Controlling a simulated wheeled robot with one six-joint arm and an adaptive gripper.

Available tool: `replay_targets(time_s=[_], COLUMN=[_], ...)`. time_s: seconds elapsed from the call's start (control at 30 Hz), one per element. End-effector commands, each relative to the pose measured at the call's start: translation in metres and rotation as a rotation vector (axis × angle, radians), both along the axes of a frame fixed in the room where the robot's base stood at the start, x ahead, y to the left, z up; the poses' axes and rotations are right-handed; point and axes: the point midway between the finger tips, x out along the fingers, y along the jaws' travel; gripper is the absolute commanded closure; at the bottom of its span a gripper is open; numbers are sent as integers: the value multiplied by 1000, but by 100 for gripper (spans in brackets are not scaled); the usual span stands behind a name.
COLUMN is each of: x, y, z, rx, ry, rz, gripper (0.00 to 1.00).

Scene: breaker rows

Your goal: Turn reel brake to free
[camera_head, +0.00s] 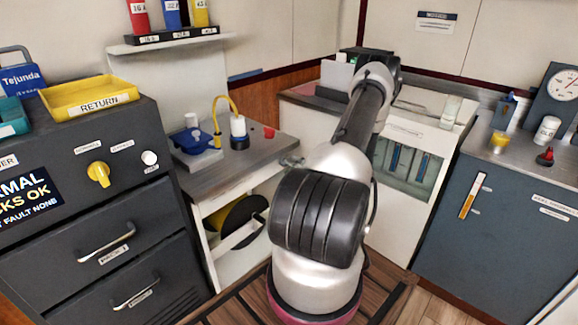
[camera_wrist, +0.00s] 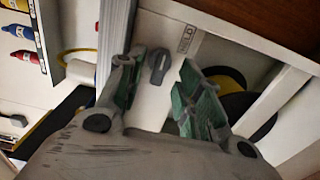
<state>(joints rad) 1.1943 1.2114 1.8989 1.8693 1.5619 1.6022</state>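A dark grey knob (camera_wrist: 159,64), which looks like the reel brake, sits on a white panel in the wrist view. A small label beside it seems to read HELD. My gripper (camera_wrist: 158,70) is open, with its green-padded fingers on either side of the knob in the picture. I cannot tell whether they touch it. The black and yellow reel (camera_wrist: 229,86) is partly hidden behind my right finger and a white frame. The reel also shows in the head view (camera_head: 238,222), under the small bench. My gripper cannot be made out clearly there.
The grey bench top (camera_head: 205,176) above the reel holds a yellow hooked tube, a blue item and a white bottle. A dark cabinet (camera_head: 60,170) with a yellow knob stands left. A white cabinet (camera_head: 385,225) stands behind my arm. A metal edge (camera_wrist: 116,45) runs close to my left finger.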

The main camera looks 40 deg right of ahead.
Motion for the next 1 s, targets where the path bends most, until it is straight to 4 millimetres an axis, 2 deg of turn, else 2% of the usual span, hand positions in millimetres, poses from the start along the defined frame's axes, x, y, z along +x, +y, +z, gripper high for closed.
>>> replay_targets(time_s=[0.1, 0.2, 0.47, 0.5, 0.7, 1.0], x=[16, 23, 25, 25, 25, 25], y=[1, 2, 2, 2, 2, 2], z=[0, 0, 0, 0, 0, 0], rx=[-2, -2, -1, -1, -2, -12], ry=[0, 0, 0, 0, 0, 0], rz=[2, 2, 0, 0, 1, 1], gripper=[64, 64, 64, 66, 100, 100])
